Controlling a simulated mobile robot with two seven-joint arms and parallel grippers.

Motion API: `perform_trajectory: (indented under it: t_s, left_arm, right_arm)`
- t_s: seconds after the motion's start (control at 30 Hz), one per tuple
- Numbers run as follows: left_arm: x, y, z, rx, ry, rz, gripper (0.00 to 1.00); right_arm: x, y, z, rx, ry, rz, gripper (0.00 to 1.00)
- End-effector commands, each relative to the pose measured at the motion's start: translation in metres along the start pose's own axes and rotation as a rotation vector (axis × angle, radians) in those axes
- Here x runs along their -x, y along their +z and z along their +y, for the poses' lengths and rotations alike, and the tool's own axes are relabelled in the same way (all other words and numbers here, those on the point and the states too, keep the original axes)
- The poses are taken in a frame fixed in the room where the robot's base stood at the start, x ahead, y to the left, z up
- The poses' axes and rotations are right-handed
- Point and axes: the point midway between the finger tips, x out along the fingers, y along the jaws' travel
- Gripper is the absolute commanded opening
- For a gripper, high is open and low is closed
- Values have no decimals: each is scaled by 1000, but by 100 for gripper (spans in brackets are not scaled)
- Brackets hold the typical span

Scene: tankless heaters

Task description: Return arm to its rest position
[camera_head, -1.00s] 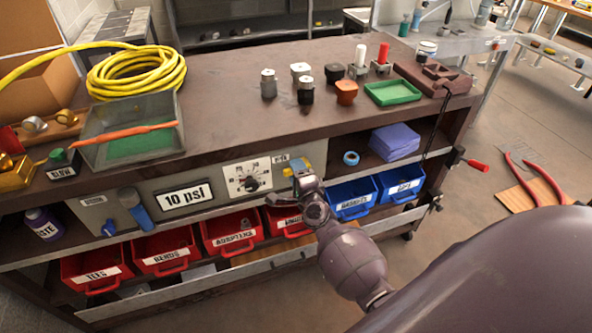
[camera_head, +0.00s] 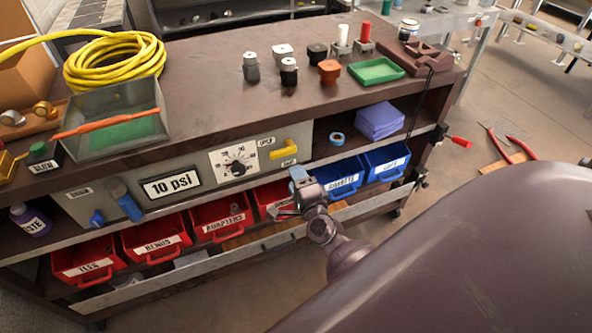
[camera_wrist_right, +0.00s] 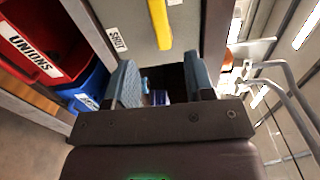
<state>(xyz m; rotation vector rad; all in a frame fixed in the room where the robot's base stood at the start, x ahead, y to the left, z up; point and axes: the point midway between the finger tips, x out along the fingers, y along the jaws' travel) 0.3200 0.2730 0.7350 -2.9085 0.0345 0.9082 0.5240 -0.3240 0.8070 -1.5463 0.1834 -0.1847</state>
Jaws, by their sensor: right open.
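My right gripper (camera_head: 300,180) is low in front of the workbench panel, just below the yellow handle (camera_head: 285,149). In the right wrist view, the gripper's two blue-grey fingers (camera_wrist_right: 162,82) stand apart with nothing held between them. The yellow handle also shows there (camera_wrist_right: 160,22), beyond the fingertips and clear of them. My left gripper is in neither view.
The panel (camera_head: 70,198) carries a dial (camera_head: 237,163) and a "10 psi" sign (camera_head: 171,186). Red bins (camera_head: 157,240) and blue bins (camera_head: 338,178) sit below, close to my gripper. The bench top (camera_head: 205,90) holds a yellow hose coil (camera_head: 113,62) and several fittings.

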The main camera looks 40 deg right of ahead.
Motion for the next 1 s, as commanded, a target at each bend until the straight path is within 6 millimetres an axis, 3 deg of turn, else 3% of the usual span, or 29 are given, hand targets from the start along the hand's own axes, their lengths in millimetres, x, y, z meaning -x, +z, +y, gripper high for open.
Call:
perform_trajectory:
  t_s: [0.47, 0.67, 0.73, 0.87, 1.0]
  left_arm:
    - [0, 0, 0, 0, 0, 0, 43]
    - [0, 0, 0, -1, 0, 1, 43]
    - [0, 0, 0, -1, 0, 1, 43]
    - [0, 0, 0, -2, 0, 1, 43]
    - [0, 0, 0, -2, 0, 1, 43]
  right_arm:
    - [0, 4, 2, 77, 12, -26, 49]
    - [2, 34, -10, 494, 5, -181, 49]
    - [11, 42, -10, 678, 9, -242, 49]
    - [39, 47, 2, 1017, 38, -349, 49]
    - [81, 41, 21, 1360, 94, -462, 49]
